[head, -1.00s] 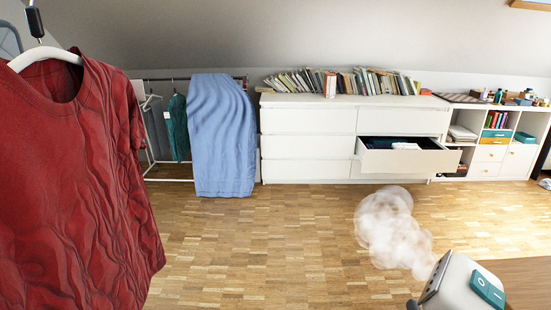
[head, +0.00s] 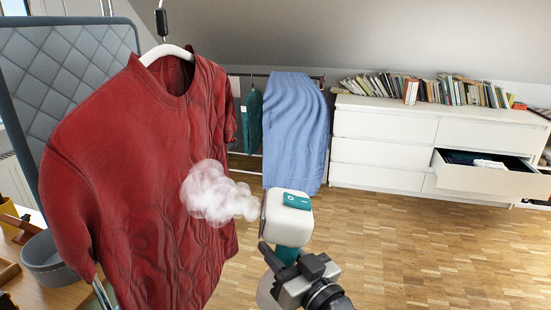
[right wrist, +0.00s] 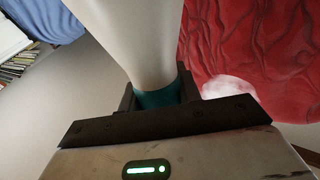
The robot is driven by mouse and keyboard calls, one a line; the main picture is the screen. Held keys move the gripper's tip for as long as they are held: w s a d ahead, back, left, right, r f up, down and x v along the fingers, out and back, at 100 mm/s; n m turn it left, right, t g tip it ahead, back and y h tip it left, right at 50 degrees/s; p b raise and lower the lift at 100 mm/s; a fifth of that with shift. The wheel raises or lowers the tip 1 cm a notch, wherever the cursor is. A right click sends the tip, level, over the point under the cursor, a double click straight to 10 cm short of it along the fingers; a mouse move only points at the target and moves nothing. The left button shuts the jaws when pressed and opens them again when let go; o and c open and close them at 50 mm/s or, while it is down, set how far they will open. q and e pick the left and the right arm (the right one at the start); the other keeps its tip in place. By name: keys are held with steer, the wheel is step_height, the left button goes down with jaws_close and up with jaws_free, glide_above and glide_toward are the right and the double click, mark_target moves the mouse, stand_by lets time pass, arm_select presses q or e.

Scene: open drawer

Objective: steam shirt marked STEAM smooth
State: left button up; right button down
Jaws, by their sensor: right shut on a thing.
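A red T-shirt (head: 120,170) hangs on a white hanger (head: 166,52) at the left. Its front is creased, most strongly toward the right side and lower part. No STEAM lettering shows on it. A white steamer with a teal switch panel (head: 290,228) is to the right of the shirt, apart from it, and blows steam (head: 212,195) onto the shirt's right side. My right gripper (head: 286,268) is shut on the steamer's handle. In the right wrist view the jaws hold it around a teal band (right wrist: 158,98). My left gripper is not in view.
A quilted grey board (head: 70,75) stands behind the shirt. A grey bucket (head: 48,260) stands on a wooden table at lower left. A rack with a blue cloth (head: 293,130) and a white dresser (head: 385,150) with an open drawer stand behind. The floor at right is clear.

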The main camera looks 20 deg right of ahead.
steer(key=w+d+r+n+g+p, duration=0.1)
steer(key=w+d+r, duration=0.2)
steer(key=w+r, duration=0.3)
steer(key=w+d+r+n+p, duration=0.1)
steer(key=w+d+r, duration=0.3)
steer(key=w, duration=0.4)
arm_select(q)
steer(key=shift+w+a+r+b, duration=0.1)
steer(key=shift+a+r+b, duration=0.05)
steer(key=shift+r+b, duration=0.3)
arm_select(e)
steer(key=shift+y, duration=0.3)
steer(key=shift+w+a+r, duration=0.15)
steer(key=shift+w+a, duration=0.65)
steer(key=shift+a, duration=0.25)
steer(key=shift+w+a+r, duration=0.1)
steer(key=shift+w+a, duration=0.65)
steer(key=shift+a, duration=0.25)
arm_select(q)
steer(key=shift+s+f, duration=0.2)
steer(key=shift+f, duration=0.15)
